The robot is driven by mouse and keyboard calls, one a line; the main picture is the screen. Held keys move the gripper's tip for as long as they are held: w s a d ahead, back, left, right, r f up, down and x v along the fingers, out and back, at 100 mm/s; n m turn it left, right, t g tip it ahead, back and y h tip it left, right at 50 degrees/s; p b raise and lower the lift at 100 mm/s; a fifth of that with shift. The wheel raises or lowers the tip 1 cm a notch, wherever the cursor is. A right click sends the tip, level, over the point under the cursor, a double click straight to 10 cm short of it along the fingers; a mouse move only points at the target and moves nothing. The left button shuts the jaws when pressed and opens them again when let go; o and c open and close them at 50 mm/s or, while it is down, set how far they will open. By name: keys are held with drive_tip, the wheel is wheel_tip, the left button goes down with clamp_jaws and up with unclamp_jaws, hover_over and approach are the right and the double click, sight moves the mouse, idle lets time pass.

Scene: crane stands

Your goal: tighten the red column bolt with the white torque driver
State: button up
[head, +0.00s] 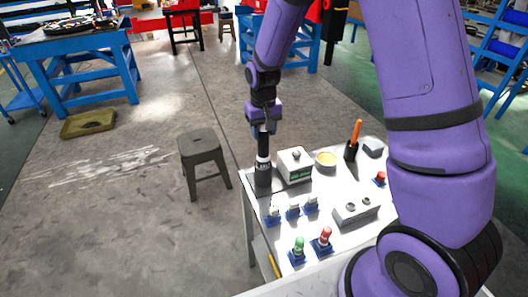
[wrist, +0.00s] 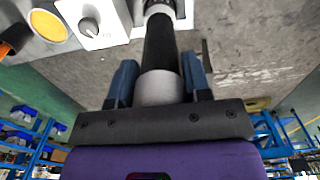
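A driver (head: 262,143) with a black grip and white bands is upright at the back left corner of the white table, its lower end at a dark holder (head: 263,181). I cannot tell whether it is seated in the holder. My gripper (head: 262,126) is above, around the driver's top. In the wrist view, the fingers of my gripper (wrist: 160,88) lie against both sides of the driver's pale end (wrist: 159,90), with its black grip beyond. A red-topped column bolt (head: 325,234) stands on a blue base at the table's front, beside a green-topped one (head: 298,246).
The table (head: 335,185) also bears a white box with a knob (head: 295,165), a yellow dish (head: 326,159), an orange-handled tool (head: 356,132), a grey two-holed block (head: 356,210), a red-topped piece (head: 380,178) and several small blue-based pieces (head: 293,210). A stool (head: 199,143) stands left.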

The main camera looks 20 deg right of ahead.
drive_tip(key=c, duration=0.5)
drive_tip(key=shift+r, duration=5.7)
